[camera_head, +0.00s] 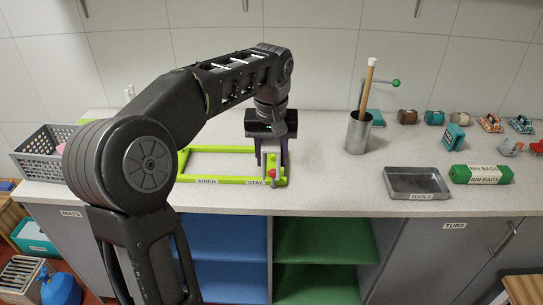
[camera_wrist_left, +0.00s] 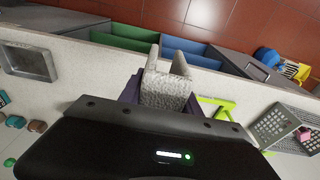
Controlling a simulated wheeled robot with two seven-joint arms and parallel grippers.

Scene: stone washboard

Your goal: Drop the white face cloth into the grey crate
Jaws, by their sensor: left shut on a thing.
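My left gripper (camera_head: 272,160) is above the counter, over the right end of a lime-green frame. It is shut on the white face cloth (camera_wrist_left: 168,90), which shows pale, speckled and folded between the dark purple fingers in the left wrist view. In the head view the cloth is mostly hidden by the gripper. The grey crate (camera_head: 38,168) stands on the counter at the far left, well apart from the gripper and partly behind my arm. It also shows at the right of the left wrist view (camera_wrist_left: 272,127), with a pink thing inside. My right gripper is not in view.
The lime-green frame (camera_head: 222,181) lies between gripper and crate. A metal canister (camera_head: 357,134) with a wooden stick stands to the right. A grey tools tray (camera_head: 417,183) and green bin bags (camera_head: 481,174) lie farther right. Several small items line the back right.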

